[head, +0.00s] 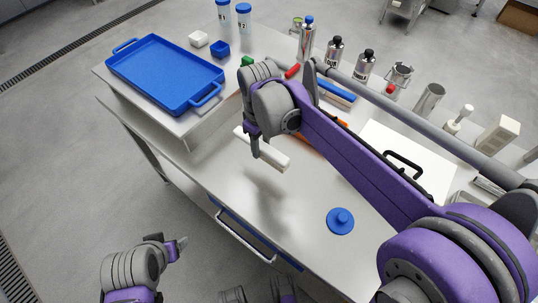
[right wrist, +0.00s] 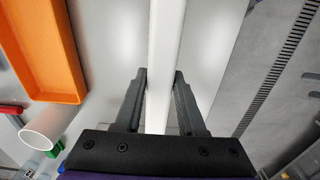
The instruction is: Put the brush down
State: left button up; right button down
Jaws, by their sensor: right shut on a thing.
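The brush (head: 272,157) shows in the head view as a long white bar, with no bristles that I can make out. My right gripper (head: 254,148) is shut on it near its middle. The brush is held above the bare counter, with a soft shadow below it. In the right wrist view the white bar (right wrist: 166,50) runs between the two dark fingers of my right gripper (right wrist: 161,88). My left gripper (head: 182,243) is at the lower left, off the counter's front edge and empty; its finger gap is not clear.
The counter (head: 235,185) is clear around and in front of the brush. A blue tray (head: 148,88) stands on a raised part at the left. A blue knobbed lid (head: 341,228) lies near the front. An orange tray (right wrist: 45,45) is beside the brush. Several bottles (head: 334,52) line the back.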

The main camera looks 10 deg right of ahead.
jog(key=shift+w+r, duration=0.1)
jog(key=shift+w, duration=0.1)
jog(key=shift+f, duration=0.25)
send_over(262, 169)
notch_tip(262, 169, down, 5)
jog(key=shift+s+a+f+b, duration=0.1)
jog(key=shift+b, duration=0.35)
pick_arm(q)
jog(key=shift+w+d+f, duration=0.1)
jog(key=shift+w+f, duration=0.1)
jog(key=shift+f, duration=0.5)
pick_arm(e)
jog(key=shift+f, duration=2)
jog(key=shift+f, duration=0.1)
jog(key=c, duration=0.9)
grip_release()
jog(key=shift+f+b, duration=0.1)
jog(key=shift+b, duration=0.25)
jog(key=shift+c, duration=0.2)
pick_arm(q)
jog(key=shift+f, duration=0.1)
pick_arm(e)
jog(key=o, duration=0.4)
jog(key=shift+o, duration=0.2)
